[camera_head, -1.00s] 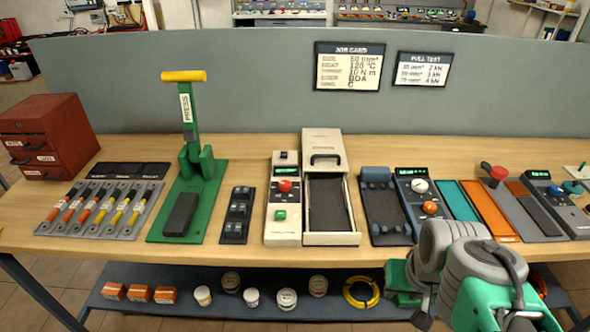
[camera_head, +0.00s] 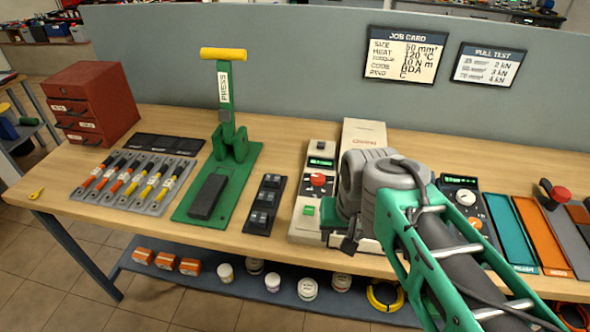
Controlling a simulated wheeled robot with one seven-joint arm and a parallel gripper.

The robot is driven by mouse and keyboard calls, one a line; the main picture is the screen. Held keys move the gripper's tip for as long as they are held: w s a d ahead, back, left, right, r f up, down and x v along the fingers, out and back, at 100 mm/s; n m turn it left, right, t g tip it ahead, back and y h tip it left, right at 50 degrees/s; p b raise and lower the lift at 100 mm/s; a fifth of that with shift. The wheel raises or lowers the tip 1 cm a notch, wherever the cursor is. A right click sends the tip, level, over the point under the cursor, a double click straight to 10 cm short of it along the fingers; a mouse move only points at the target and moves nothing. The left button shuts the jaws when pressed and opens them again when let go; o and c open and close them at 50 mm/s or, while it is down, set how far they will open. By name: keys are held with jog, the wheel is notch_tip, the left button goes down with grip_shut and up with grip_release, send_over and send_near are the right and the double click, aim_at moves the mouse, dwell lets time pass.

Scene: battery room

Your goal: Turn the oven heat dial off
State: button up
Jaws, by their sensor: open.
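The oven is a cream unit (camera_head: 298,234) right of the middle of the bench. Its control panel carries a green-lit display (camera_head: 320,162), a red heat dial (camera_head: 318,180) and a green button (camera_head: 308,210). I cannot read the dial's setting. The oven's tray side is largely hidden behind my grey wrist; its cream top (camera_head: 364,130) shows at the back. My gripper (camera_head: 349,244) is open, low over the front right part of the oven, right of and nearer than the red dial. It appears apart from the dial; its fingertips are small and partly hidden.
A green press (camera_head: 235,150) with a yellow handle stands left of the oven, with a black switch block (camera_head: 264,206) between them. Further left are a rack of colored tools (camera_head: 140,180) and a red drawer cabinet (camera_head: 92,100). A tester with a white knob (camera_head: 466,198) lies right.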

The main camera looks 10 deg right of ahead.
jog(key=shift+o, duration=0.6)
jog(key=w+r+m+g, duration=0.1)
jog(key=w+r+m, duration=0.3)
jog(key=w, duration=0.5)
jog(key=m, duration=0.2)
jog(key=shift+m+p, duration=0.35)
jog(key=shift+m, duration=0.05)
jog(key=m+g+p, duration=0.1)
jog(key=m+g, duration=0.1)
jog(key=m, duration=1.3)
send_over(318, 177)
jog(key=f, duration=0.3)
jog(key=shift+s, duration=0.2)
jog(key=shift+w+f+m, duration=0.25)
jog(key=shift+f+m, duration=0.05)
jog(key=shift+m, duration=0.2)
notch_tip(318, 177, down, 8)
jog(key=shift+r+p, duration=0.25)
jog(key=shift+p, duration=0.35)
grip_shut()
